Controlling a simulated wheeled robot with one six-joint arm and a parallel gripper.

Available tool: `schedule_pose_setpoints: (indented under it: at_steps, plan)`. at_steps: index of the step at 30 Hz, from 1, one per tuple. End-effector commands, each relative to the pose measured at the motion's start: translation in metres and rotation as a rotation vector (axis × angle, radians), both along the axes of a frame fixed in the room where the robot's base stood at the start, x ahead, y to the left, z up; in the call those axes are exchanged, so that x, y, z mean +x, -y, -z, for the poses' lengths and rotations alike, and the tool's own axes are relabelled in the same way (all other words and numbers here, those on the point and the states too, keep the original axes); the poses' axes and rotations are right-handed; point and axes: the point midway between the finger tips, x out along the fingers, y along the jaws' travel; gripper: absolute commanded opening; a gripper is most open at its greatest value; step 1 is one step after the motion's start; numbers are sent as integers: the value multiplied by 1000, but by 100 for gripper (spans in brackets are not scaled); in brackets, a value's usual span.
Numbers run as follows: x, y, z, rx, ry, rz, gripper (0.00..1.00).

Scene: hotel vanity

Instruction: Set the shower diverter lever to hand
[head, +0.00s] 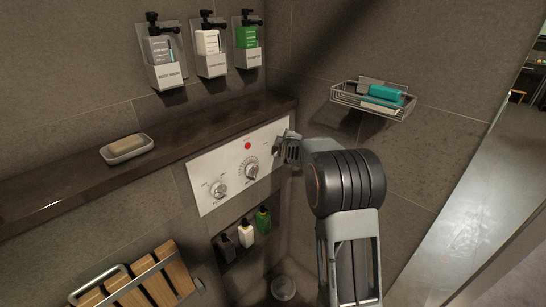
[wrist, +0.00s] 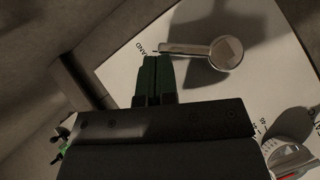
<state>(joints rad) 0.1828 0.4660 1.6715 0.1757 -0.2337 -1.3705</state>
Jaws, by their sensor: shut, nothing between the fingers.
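The chrome diverter lever (wrist: 222,52) is on the white control panel (wrist: 120,60) in the wrist view. Its thin handle points left, with its tip close to a label that appears to end in "AND". My gripper (wrist: 155,62) is shut and empty, its dark green fingertips just beside the handle's tip. I cannot tell whether they touch it. In the head view my gripper (head: 281,148) is at the panel's right end and hides most or all of the lever.
The panel (head: 222,170) also carries two dials (head: 219,190) and a red button (head: 248,146). A dark ledge (head: 200,128) with a soap dish (head: 126,149) runs above it. A wire basket (head: 373,101) hangs right. A niche with bottles (head: 246,234) lies below.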

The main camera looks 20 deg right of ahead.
Motion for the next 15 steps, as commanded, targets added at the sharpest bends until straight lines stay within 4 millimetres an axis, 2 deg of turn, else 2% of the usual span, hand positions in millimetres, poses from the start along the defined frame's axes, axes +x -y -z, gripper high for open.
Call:
schedule_pose_setpoints:
  at_steps: [7, 15]
  plan:
    - [-2, -2, -7, 0, -2, 1, 0]
    - [-11, -14, -33, 1, -1, 13, 0]
